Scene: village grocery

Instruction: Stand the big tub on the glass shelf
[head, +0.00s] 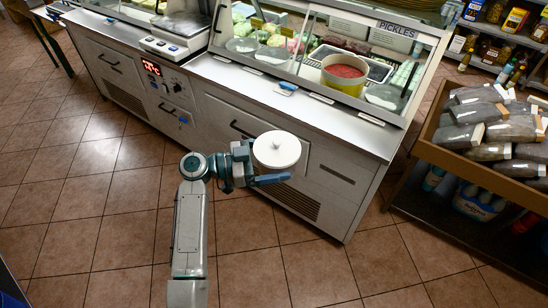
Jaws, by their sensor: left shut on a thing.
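A white round tub with a flat lid and a small centre knob (277,148) is held in my left gripper (262,166). The gripper is shut on its side, and one blue-grey finger shows below the tub. The tub is seen from above, so its full height is hidden. It is in front of the deli counter, short of the counter top in the picture. The glass display case (300,42) stands on the counter behind it; I cannot tell which pane is the glass shelf. My right gripper is not in view.
The steel counter top (300,108) has a narrow bare front strip. A yellow tub with red contents (344,70) sits in the pickles section. A scale (172,35) stands left. A wooden crate of packets (480,120) is at right. The tiled floor is clear.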

